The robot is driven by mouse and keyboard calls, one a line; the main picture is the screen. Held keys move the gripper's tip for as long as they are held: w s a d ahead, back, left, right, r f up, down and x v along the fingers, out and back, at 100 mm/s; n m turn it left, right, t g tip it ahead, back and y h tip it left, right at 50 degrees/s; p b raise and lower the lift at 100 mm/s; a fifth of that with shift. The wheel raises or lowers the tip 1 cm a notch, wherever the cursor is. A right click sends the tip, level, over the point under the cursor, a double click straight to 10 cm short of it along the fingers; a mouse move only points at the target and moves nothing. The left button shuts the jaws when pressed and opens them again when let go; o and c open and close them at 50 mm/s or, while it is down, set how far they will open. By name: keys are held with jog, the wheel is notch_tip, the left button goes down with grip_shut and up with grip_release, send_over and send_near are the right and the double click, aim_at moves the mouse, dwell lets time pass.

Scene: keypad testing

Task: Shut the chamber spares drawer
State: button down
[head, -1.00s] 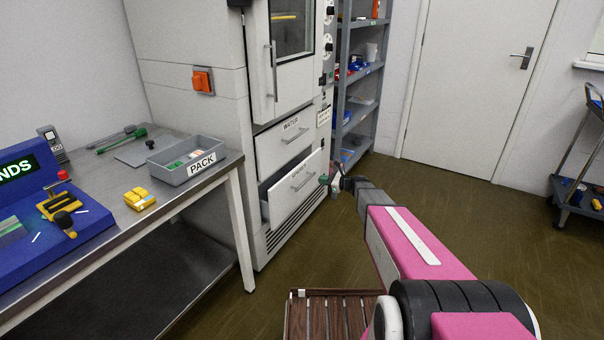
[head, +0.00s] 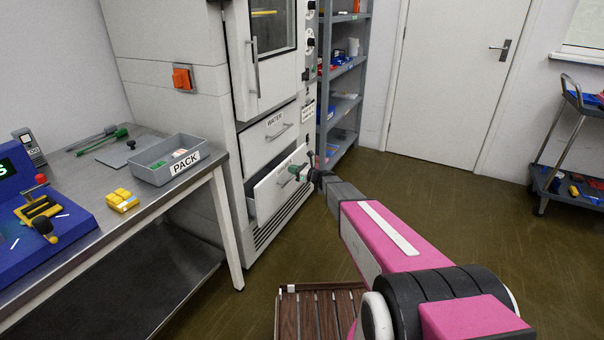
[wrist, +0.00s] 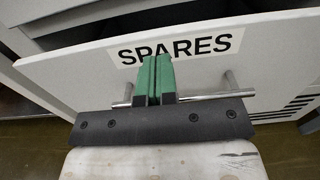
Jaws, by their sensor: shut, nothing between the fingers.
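The spares drawer (head: 264,204) is the lower drawer of the white chamber cabinet and stands partly open, its front out from the body. In the wrist view its white front (wrist: 80,72) carries a SPARES label (wrist: 180,46) and a metal bar handle (wrist: 205,97). My gripper (head: 301,172) is at the drawer front in the head view. In the wrist view its green fingers (wrist: 154,62) are shut together with nothing between them, in front of the handle and just below the label. I cannot tell whether the fingertips touch the front.
The WATER drawer (head: 270,134) above is closed. A steel bench (head: 216,180) with a grey PACK bin (head: 150,170) stands at the left. A grey shelf unit (head: 343,135) is behind, and a trolley (head: 560,185) at the right.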

aim_at(283, 166)
jog(key=shift+x, duration=1.5)
jog(key=shift+x, duration=2.6)
jog(key=shift+w, duration=0.1)
